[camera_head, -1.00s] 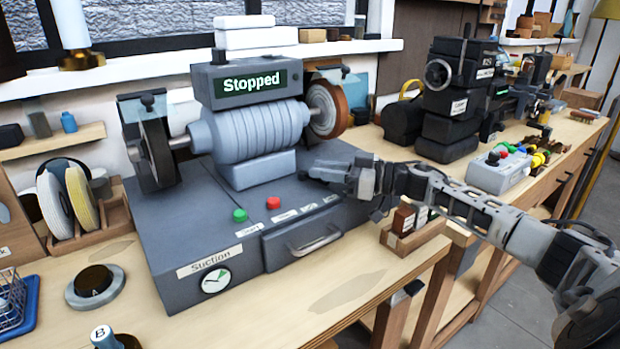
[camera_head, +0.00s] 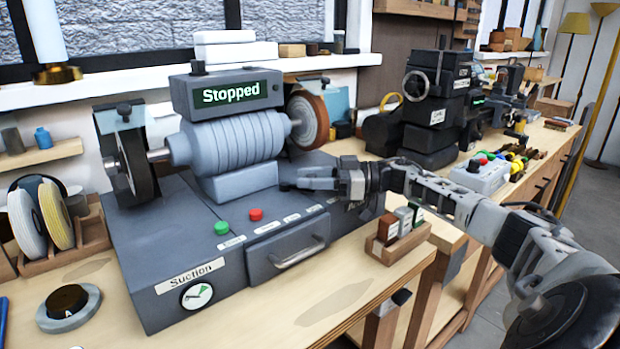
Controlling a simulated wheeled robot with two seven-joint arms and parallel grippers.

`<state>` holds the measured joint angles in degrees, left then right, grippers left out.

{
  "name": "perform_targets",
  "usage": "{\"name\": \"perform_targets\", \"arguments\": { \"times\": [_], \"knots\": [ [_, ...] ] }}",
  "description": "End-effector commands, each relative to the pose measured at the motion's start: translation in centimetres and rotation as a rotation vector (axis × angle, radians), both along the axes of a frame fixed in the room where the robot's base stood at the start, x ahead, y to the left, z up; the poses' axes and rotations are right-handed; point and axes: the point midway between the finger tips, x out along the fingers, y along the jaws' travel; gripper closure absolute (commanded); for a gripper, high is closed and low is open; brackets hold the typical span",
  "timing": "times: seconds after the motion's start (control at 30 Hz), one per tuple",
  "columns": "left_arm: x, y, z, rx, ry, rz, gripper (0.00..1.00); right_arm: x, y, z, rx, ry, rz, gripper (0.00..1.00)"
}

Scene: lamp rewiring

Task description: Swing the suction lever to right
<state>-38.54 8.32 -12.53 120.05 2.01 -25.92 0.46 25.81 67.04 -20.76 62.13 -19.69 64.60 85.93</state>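The grey grinding machine (camera_head: 140,270) stands on the bench, and its display (camera_head: 230,94) reads "Stopped". A "Suction" label (camera_head: 190,275) and a round dial with a green sector (camera_head: 197,295) are on its front left. I cannot make out a suction lever; my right gripper and arm cover part of the machine's right top. My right gripper (camera_head: 292,180) is over the machine's top deck, beyond the red button (camera_head: 256,214), pointing left. Whether its fingers are apart, or touch anything, cannot be told. My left gripper is not in view.
A round black knob (camera_head: 67,301) lies front left.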

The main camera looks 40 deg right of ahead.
Motion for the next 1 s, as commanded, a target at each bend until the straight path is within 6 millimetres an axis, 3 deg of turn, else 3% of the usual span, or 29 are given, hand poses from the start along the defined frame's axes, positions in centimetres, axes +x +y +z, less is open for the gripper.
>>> {"name": "perform_targets", "arguments": {
  "times": [0.37, 0.57, 0.9, 1.0],
  "knots": [
    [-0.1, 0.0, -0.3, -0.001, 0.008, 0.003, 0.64, 0.0, 0.0, 0.4, 0.001, -0.001, 0.000, 0.61],
    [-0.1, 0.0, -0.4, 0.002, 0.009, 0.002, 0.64, 0.0, 0.0, 3.1, -0.002, -0.004, 0.000, 0.61],
    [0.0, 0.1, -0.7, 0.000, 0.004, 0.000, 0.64, -2.7, 2.5, 6.9, -0.007, 0.008, 0.003, 0.61],
    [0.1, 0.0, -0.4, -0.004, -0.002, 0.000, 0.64, -3.3, 2.4, 7.7, -0.005, 0.003, -0.001, 0.61]
  ]
}}
